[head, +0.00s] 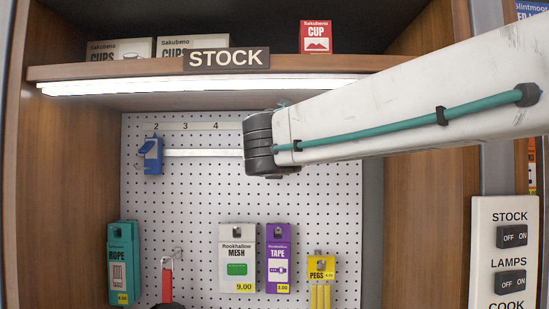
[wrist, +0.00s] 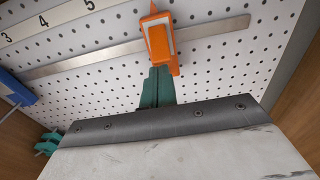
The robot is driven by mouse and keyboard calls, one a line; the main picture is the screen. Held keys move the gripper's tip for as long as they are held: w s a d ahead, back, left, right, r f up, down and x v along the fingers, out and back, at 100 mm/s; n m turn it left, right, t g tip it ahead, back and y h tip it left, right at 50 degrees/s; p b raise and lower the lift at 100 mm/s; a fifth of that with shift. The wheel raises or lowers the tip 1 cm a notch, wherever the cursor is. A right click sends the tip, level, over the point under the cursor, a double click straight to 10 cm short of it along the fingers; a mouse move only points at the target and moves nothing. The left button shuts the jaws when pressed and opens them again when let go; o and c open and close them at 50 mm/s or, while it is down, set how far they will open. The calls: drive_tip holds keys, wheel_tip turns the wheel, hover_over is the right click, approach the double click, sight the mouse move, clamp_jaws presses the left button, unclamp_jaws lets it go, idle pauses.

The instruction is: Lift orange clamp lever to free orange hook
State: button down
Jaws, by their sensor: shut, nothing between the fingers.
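In the wrist view the orange clamp (wrist: 172,66) sits on the metal rail (wrist: 215,30), with a pale panel framed in orange. I cannot tell where its lever ends and its body begins, and no orange hook can be made out. My gripper (wrist: 159,70) has its green fingers shut together and empty, just below the clamp's lower end. The fingertips overlap that end in the picture; I cannot tell whether they touch it. In the head view my arm hides the orange clamp and my fingers; the rail (head: 200,153) shows left of the arm.
A blue clamp (head: 152,155) sits near the rail's left end. Below hang a mesh pack (head: 238,257), a tape pack (head: 278,257), yellow pegs (head: 320,275) and a rope pack (head: 122,262). Wooden side walls and a shelf (head: 120,73) enclose the pegboard (head: 210,195).

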drive_tip(key=shift+w, duration=0.2)
drive_tip(key=shift+r, duration=0.1)
drive_tip(key=shift+s+r, duration=0.3)
